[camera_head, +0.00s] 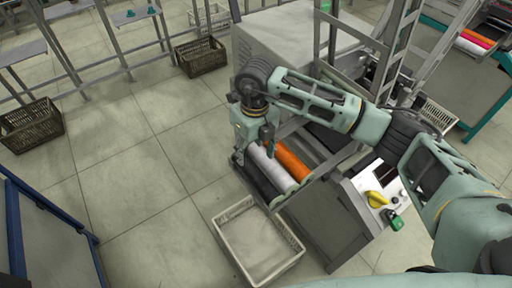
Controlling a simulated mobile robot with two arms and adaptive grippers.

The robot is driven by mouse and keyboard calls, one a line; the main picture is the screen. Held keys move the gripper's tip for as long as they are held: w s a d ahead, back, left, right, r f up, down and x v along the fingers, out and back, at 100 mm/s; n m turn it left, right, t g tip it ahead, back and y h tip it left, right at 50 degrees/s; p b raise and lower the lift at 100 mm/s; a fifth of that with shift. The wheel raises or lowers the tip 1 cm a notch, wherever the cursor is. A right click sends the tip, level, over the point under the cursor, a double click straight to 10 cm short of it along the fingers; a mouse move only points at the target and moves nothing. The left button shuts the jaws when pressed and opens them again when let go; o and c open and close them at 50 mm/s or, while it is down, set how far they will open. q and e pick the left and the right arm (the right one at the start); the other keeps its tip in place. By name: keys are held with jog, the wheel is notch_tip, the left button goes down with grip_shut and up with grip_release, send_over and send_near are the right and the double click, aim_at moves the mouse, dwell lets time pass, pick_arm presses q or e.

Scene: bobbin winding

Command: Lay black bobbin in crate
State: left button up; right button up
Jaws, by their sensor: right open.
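A pale empty crate (222,247) stands on the floor in front of the winding machine. On the machine, a light grey bobbin (274,168) and an orange bobbin (293,160) lie side by side. A dark cylinder (262,181) lies along the crate side of the grey one; I cannot tell whether it is the black bobbin or a machine roller. My right gripper (267,143) is open and points down over the far end of the bobbins. It hides part of that end, and I cannot tell whether it touches anything. My left gripper is out of view.
The machine's control panel (370,188), with a yellow and a green part on it, stands right of the bobbins. Dark crates (201,57) (30,125) stand by racks at the back and left. A blue-framed panel (45,240) is at lower left. The floor between is clear.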

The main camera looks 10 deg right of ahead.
jog(key=shift+w+d+f+b, duration=0.15)
jog(key=shift+f+b, duration=0.55)
jog(key=shift+f, duration=0.45)
jog(key=shift+s+d+f+b, duration=0.1)
jog(key=shift+d+f+b, duration=0.1)
jog(key=shift+f+b, duration=0.7)
jog(key=shift+w+d+f+b, duration=0.15)
jog(key=shift+f+b, duration=0.3)
jog(key=shift+f, duration=0.9)
jog(key=shift+s+f, duration=0.1)
jog(key=shift+f, duration=0.1)
